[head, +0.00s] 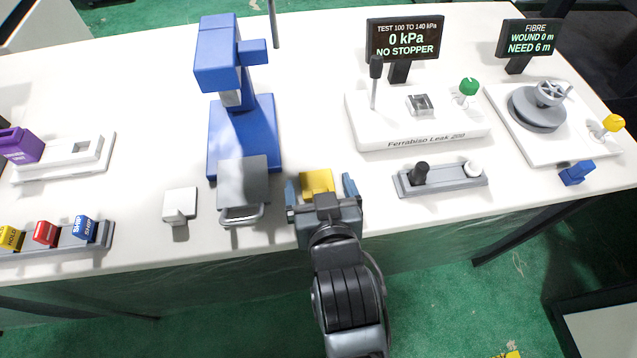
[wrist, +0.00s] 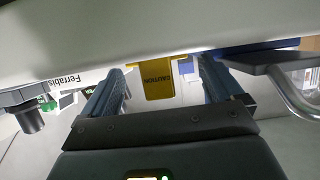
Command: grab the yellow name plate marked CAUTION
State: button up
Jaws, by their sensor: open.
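The yellow name plate (head: 317,181) lies near the front edge of the white table, right of the grey tray. In the wrist view the plate (wrist: 157,80) reads CAUTION and shows between my two fingers. My gripper (head: 321,187) is open, with one finger to each side of the plate; it also shows open in the wrist view (wrist: 163,77). The fingers appear apart from the plate. My gripper's body hides the plate's near end in the head view.
A blue press (head: 240,130) with a grey handled tray (head: 243,182) stands close on the left. A grey rack with black and white knobs (head: 440,180) and a white leak tester (head: 415,130) are to the right. A white block (head: 180,203) sits left of the tray.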

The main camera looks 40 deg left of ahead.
jog(key=shift+w+a+f, duration=0.15)
jog(key=shift+w+a, duration=0.05)
jog(key=shift+c, duration=0.2)
jog(key=c, duration=1.1)
jog(key=shift+r, duration=0.2)
